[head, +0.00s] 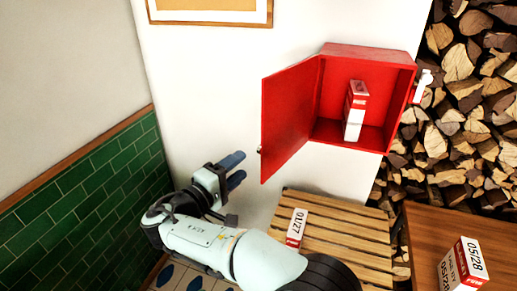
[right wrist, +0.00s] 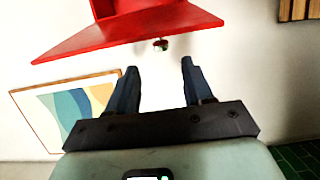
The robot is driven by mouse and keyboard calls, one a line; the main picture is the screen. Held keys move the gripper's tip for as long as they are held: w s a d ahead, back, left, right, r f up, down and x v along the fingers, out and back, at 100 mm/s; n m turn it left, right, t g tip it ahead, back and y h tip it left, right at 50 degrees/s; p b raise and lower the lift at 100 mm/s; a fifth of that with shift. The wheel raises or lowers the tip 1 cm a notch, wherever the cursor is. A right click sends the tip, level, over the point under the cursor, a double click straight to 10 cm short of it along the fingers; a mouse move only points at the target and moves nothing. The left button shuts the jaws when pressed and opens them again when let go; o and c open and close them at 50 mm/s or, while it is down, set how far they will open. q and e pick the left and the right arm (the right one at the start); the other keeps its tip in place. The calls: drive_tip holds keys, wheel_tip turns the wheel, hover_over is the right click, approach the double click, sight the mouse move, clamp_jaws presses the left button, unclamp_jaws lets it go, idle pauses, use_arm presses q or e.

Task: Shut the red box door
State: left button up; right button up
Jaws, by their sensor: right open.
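The red box (head: 365,55) is fixed to the white wall, and a red and white carton (head: 354,110) stands inside it. Its red door (head: 290,118) is open, hinged on the box's left side and swung out to the left. A small knob (head: 260,149) sits near the door's free edge. My right gripper (head: 236,170) is open and empty, to the left of and below the door, apart from it. In the right wrist view the door (right wrist: 130,35) and knob (right wrist: 160,45) show just beyond the open fingers (right wrist: 158,85). My left gripper is not in view.
A slatted wooden surface (head: 335,235) below the box bears a carton marked 01/27 (head: 297,226). A brown table (head: 425,235) at right holds another carton (head: 463,267). Stacked logs (head: 465,120) fill the right. A framed picture (right wrist: 70,105) hangs on the wall.

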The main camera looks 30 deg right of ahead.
sight(258, 151)
drive_tip(key=p+x, duration=0.1)
drive_tip(key=x, duration=0.9)
drive_tip(key=shift+w+d, duration=0.1)
clamp_jaws()
